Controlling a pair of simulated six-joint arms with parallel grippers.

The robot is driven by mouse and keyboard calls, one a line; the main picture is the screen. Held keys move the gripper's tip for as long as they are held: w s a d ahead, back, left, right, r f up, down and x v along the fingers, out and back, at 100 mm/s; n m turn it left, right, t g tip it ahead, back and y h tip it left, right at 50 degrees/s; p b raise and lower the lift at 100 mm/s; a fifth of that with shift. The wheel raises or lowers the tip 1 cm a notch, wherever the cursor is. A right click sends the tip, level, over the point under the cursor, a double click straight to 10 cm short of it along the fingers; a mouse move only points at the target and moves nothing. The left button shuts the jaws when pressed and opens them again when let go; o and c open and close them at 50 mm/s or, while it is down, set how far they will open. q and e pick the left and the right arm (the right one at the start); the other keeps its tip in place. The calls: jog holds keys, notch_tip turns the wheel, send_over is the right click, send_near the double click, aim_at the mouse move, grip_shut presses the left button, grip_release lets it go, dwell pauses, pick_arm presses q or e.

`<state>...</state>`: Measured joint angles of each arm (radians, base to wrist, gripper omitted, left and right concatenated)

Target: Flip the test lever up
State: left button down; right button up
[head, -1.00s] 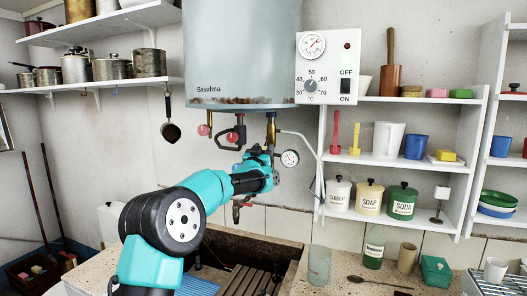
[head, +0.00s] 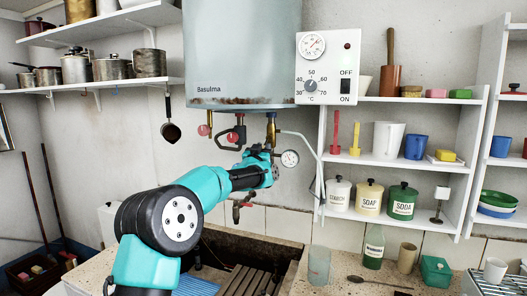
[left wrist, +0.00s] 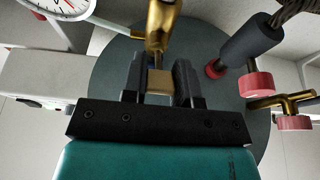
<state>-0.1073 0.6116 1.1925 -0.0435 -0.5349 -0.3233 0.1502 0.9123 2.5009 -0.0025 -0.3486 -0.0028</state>
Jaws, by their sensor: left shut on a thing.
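The water heater (head: 240,55) hangs on the wall, with brass pipes and valves below it. My left gripper (head: 268,150) is just under it, at the brass valve fitting on the right pipe (head: 271,128). In the left wrist view, my left gripper (left wrist: 160,80) is shut on a small brass-coloured lever end (left wrist: 159,82). This lever end is just below the brass valve body (left wrist: 160,25). In the head view the gripper hides the lever, so its angle is unclear. My right gripper is in neither view.
A round gauge (head: 290,158) is close to the right of my left gripper. Valves with red handles (head: 204,130) hang to its left. A tap (head: 240,207) is below, over the stone trough (head: 290,256). Shelves with canisters (head: 370,197) stand to the right.

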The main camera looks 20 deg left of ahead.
pick_arm(q)
jog(key=shift+s+a+r+g, duration=0.2)
jog(key=shift+r+g, duration=0.15)
jog(key=shift+g, duration=0.35)
jog(key=shift+d+r+g, duration=0.1)
jog(key=shift+g, duration=0.2)
jog(key=shift+d, duration=0.1)
jog(key=c, duration=0.9)
grip_release()
jog(key=shift+s, duration=0.15)
jog(key=s, duration=0.5)
jog(key=s+f, duration=0.1)
jog(key=s, duration=0.5)
jog(key=s+f, duration=0.1)
jog(key=s, duration=0.5)
jog(key=shift+f, duration=0.25)
jog(key=shift+a, duration=0.2)
